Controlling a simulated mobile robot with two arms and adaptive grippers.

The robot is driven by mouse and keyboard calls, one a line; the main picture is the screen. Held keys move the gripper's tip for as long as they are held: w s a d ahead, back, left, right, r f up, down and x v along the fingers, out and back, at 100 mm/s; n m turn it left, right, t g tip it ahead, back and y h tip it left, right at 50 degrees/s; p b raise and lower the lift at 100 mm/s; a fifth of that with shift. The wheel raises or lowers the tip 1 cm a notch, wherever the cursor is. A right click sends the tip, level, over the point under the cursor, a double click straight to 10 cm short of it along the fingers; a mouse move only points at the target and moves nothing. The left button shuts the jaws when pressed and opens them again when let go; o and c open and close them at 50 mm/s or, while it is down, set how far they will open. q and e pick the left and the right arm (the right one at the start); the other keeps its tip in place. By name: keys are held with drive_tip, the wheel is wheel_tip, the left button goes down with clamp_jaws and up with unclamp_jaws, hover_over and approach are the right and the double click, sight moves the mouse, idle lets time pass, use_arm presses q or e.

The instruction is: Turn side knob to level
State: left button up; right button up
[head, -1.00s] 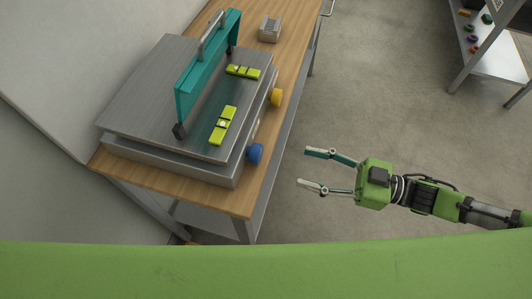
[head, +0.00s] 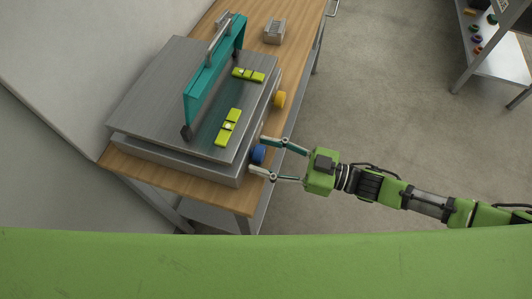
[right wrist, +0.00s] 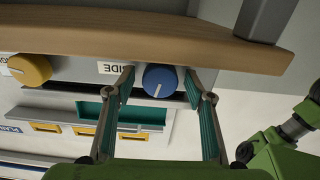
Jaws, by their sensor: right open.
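A blue knob (head: 258,154) sticks out of the front side of a grey metal box with a tilted plate (head: 165,85) on top. In the right wrist view the blue knob (right wrist: 160,81) has a white pointer line and a label (right wrist: 113,68) reading "IDE" beside it, partly hidden by a finger. My right gripper (head: 261,155) is open, with one finger on each side of the blue knob; contact cannot be told. Two yellow-green spirit levels lie on the plate, a near one (head: 228,127) and a far one (head: 248,75); their bubbles are too small to read. My left gripper is out of view.
A yellow knob (head: 279,100) sits farther along the same side, also in the right wrist view (right wrist: 30,69). A teal bridge with a handle (head: 213,75) stands on the plate. The wooden bench (head: 190,181) carries a small metal block (head: 274,31).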

drive_tip(key=c, duration=1.1)
drive_tip(key=shift+n, duration=1.4)
drive_tip(key=o, duration=1.1)
drive_tip(key=v, duration=1.2)
